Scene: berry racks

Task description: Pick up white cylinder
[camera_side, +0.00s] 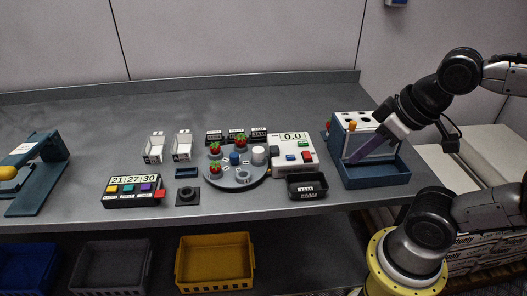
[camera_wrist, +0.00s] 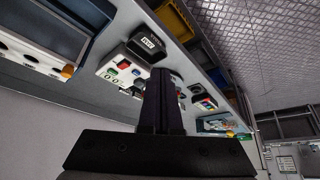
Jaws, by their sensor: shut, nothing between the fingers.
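The white cylinder (camera_side: 258,154) stands upright on the round grey tray (camera_side: 236,184), at its right side, in the side view. A blue cylinder (camera_side: 235,158) and several red berries are on the same tray. My gripper (camera_side: 352,160) is well to the right of the white cylinder, in front of the blue rack box. Its fingers are shut and empty. They also show in the wrist view (camera_wrist: 161,75), where they cover the middle of the picture. I cannot make out the white cylinder in the wrist view.
The blue rack box (camera_side: 374,176) with holes in its top stands at the right. A white keypad device (camera_side: 291,144) and a black labelled bin (camera_side: 306,187) lie between it and the tray. A button timer (camera_side: 133,190) and white boxes (camera_side: 154,147) are left. The table's back is clear.

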